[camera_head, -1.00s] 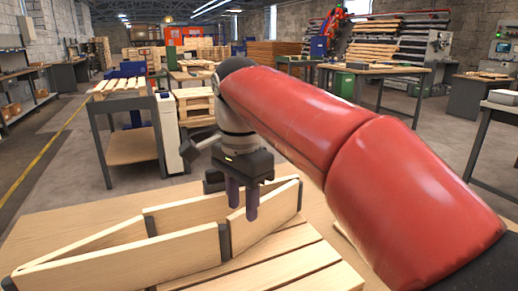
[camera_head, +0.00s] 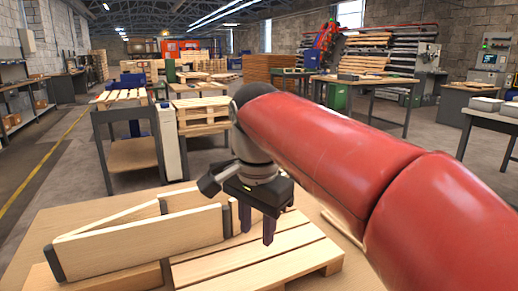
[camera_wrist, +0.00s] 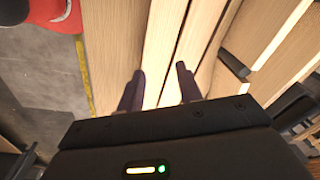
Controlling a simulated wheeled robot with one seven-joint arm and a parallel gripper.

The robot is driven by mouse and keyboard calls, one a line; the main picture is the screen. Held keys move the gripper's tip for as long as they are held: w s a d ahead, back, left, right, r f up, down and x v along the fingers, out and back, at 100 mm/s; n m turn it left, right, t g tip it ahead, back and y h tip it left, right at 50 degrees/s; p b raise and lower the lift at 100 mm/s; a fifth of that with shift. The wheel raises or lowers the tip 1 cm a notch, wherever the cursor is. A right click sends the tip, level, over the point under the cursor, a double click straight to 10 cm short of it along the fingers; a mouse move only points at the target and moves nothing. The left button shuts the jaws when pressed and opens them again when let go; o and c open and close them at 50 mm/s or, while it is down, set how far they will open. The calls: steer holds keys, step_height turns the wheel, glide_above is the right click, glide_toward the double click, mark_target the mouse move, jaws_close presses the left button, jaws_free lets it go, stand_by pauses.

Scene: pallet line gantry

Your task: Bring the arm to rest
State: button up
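My gripper (camera_head: 257,226) points down over the slatted wooden pallet (camera_head: 290,262) on the near table, to the right of a wooden collar frame. Its two fingers are apart with nothing between them, and in the wrist view the gripper (camera_wrist: 158,88) shows open above bare slats. The wooden collar (camera_head: 115,255) has board sides and dark corner hinges, and stands on the pallet's left part. Part of the collar's right end is hidden behind my gripper. My red arm reaches in from the right.
The wooden table top (camera_head: 40,225) carries the pallet. Behind it stands a dark metal cart (camera_head: 130,155) with a slatted pallet on top. A white post (camera_head: 168,140) stands beside the cart. Workbenches (camera_head: 365,82) stand at the back right, with open grey floor between.

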steer(key=s+d+f+n+t, duration=0.4)
steer(key=s+d+f+n, duration=0.3)
steer(key=s+d+f, duration=0.5)
steer(key=d+f, duration=0.2)
steer(key=d, duration=0.1)
steer(key=shift+d+n+t, duration=0.3)
steer(key=shift+d+n, duration=0.1)
steer(key=shift+f, duration=0.1)
stand_by(0.8)
